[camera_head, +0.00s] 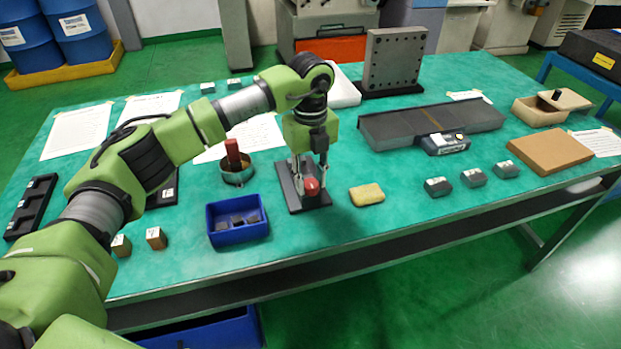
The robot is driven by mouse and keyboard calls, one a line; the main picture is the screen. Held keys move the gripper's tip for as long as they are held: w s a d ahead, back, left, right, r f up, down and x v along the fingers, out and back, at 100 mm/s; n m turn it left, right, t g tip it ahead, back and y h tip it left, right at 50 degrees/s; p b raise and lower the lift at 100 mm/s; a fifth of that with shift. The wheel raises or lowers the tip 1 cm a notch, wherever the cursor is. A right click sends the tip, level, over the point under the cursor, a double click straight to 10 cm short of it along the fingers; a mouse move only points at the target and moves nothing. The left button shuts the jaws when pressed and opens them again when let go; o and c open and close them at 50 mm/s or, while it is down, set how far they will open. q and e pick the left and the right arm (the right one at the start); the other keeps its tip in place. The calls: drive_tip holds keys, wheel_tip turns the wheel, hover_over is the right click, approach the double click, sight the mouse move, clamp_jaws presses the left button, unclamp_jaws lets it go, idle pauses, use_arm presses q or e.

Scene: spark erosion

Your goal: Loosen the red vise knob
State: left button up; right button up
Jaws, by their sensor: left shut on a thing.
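The red vise knob (311,187) is on the near side of a small vise (296,197) with a dark base plate, near the middle of the green table (340,221). My left gripper (310,180) reaches down over the vise from above, with its fingers at the knob, shut on it. The fingers and wrist hide part of the vise, so its jaws and anything in them do not show clearly. My right gripper is not in view.
A blue bin (239,232) with dark blocks and a metal cup (238,172) with a red-handled tool stand left of the vise. A yellow sponge (367,194) lies close right. Several grey blocks (438,187) and a long dark plate (385,133) are farther right.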

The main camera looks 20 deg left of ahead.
sight(310, 183)
use_arm(q)
drive_tip(key=shift+r, duration=0.1)
drive_tip(key=o, duration=1.1)
wheel_tip(310, 183, up, 12)
drive_tip(key=shift+f, duration=0.1)
